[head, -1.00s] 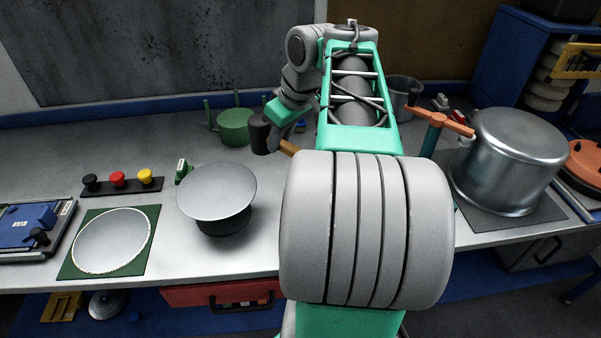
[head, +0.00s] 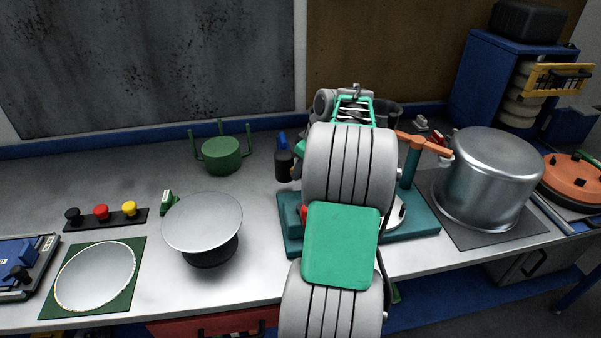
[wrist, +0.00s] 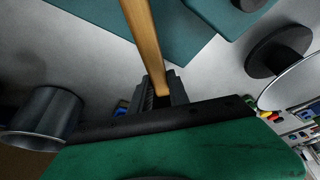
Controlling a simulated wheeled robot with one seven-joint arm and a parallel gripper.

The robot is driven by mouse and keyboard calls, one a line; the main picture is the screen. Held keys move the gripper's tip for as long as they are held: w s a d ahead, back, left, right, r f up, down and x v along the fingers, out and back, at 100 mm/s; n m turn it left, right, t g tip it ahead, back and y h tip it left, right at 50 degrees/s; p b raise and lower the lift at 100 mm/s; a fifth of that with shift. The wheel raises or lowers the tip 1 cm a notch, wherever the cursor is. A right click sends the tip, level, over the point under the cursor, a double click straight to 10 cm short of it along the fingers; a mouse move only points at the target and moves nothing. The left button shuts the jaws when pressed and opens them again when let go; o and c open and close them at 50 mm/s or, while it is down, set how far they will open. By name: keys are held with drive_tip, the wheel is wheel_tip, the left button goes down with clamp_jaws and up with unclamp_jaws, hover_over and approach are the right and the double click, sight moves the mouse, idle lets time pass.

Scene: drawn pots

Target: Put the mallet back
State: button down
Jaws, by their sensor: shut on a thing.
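The mallet has a light wooden handle (wrist: 143,42). In the wrist view the handle runs from the top edge down between the fingers of my gripper (wrist: 160,92), which is shut on it. The mallet's head is out of the wrist view. My arm hides the handle and my gripper there. I cannot make out an empty place or holder for the mallet.
A teal base (head: 420,222) with an orange-armed post stands partly behind my arm. A large metal pot (head: 488,180) stands right of it. A green pegged pot (head: 221,155) is at the back left. A silver disc (head: 202,222) stands front left.

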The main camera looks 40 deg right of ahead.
drive_tip(key=shift+f, duration=0.7)
drive_tip(key=shift+f+b, duration=0.4)
drive_tip(key=shift+f, duration=0.15)
drive_tip(key=shift+f, duration=0.1)
drive_tip(key=c, duration=1.3)
unclamp_jaws()
drive_tip(key=shift+a, duration=0.1)
drive_tip(key=shift+o, duration=0.2)
